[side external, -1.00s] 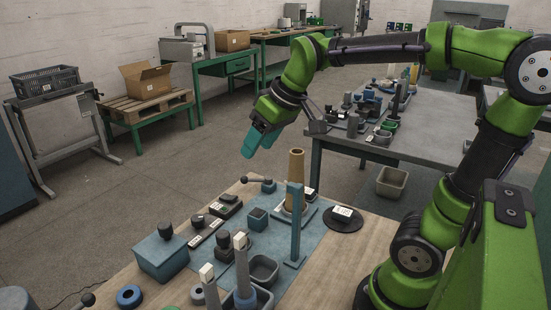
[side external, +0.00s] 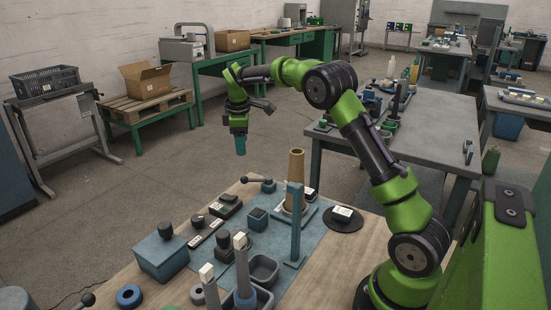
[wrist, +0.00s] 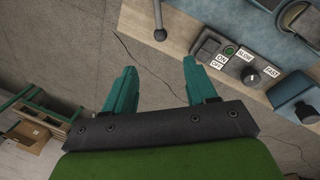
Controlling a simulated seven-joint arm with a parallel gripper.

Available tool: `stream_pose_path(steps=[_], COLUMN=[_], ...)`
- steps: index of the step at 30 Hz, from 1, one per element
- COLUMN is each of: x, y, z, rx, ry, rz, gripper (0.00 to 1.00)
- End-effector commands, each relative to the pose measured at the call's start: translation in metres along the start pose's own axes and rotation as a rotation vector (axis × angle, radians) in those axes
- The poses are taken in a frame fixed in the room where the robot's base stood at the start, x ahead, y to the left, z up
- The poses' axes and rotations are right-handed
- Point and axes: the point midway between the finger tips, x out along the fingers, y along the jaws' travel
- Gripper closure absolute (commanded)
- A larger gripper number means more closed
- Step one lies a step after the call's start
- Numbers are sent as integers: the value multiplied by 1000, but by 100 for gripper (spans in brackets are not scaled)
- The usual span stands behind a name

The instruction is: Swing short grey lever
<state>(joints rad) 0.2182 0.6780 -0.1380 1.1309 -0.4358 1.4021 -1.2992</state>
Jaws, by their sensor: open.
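A short grey lever (side external: 257,180) with a dark ball knob sits on a small blue block at the far edge of the wooden table. In the wrist view a grey rod with a dark knob (wrist: 158,18), which looks like this lever, hangs in from the top edge, beyond the fingertips. My gripper (side external: 240,150) points down, raised above and a little left of the lever in the side view, clearly apart from it. In the wrist view its two teal fingers (wrist: 156,70) are spread with nothing between them.
A switch panel (wrist: 214,55) and a blue box with a dark knob (side external: 165,250) stand along the table's near-left side. A tan cone (side external: 295,180) and a blue post (side external: 297,225) stand right of the lever. Another dark-knobbed lever (side external: 88,299) shows at bottom left.

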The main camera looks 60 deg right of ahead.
Motion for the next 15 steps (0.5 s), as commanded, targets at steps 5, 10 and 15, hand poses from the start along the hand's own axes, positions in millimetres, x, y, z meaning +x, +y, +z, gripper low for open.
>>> stream_pose_path(steps=[5,10,15], x=[41,78,112], y=[-1,-2,-1], z=[0,0,0], rx=[1,1,2], ry=[-2,-2,0], rz=[-5,-6,-4], gripper=[43,43,43])
